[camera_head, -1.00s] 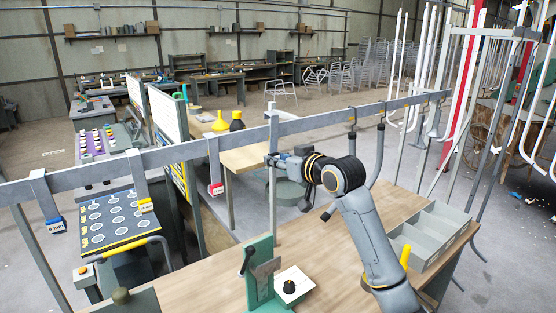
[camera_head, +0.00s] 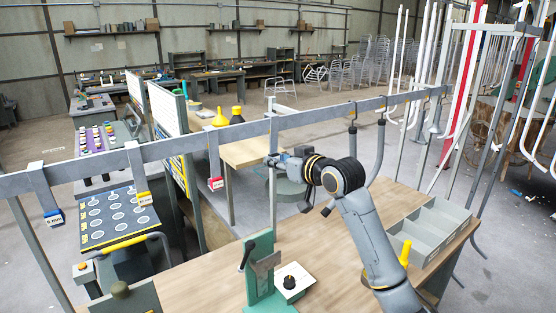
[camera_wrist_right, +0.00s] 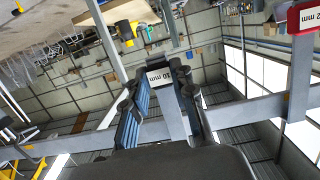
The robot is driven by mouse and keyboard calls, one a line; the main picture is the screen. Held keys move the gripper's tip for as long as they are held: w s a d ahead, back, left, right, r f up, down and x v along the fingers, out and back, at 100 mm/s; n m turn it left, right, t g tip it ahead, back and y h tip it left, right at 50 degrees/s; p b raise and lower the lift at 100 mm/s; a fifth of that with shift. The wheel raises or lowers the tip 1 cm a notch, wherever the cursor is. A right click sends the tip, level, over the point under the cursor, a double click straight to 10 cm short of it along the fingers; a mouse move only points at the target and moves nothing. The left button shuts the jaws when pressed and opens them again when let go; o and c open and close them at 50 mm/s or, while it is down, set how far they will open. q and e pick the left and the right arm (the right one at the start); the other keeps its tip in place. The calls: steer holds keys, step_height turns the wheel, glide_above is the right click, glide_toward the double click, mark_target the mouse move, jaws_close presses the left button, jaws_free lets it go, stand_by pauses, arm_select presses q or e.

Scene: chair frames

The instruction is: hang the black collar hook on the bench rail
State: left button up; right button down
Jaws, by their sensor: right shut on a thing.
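My right gripper (camera_head: 272,160) is just under the grey bench rail (camera_head: 330,118), near a thin post, and is shut on the black collar hook. The hook's strap (camera_head: 271,122) shows at the rail, its top slightly above the rail's upper edge. I cannot tell whether it rests on it. In the right wrist view, the hook's white "10 mm" label (camera_wrist_right: 159,77) shows between the fingers, and its strap (camera_wrist_right: 174,117) runs to the rail (camera_wrist_right: 235,112). The collar is mostly hidden by the fingers. My left gripper is not in view.
Hooks with blue (camera_head: 53,218), yellow (camera_head: 145,198) and red (camera_head: 215,183) collars hang on the rail to the left. A green stand (camera_head: 259,272), a grey tray (camera_head: 430,232) and a yellow cone (camera_head: 405,252) are on the wooden bench. Bent tubes hang at the right.

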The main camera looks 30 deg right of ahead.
steer(key=shift+f, duration=0.3)
steer(key=c, duration=1)
jaws_free()
steer(key=p+v, duration=0.1)
steer(key=v, duration=0.7)
steer(key=shift+r, duration=0.1)
stand_by(0.6)
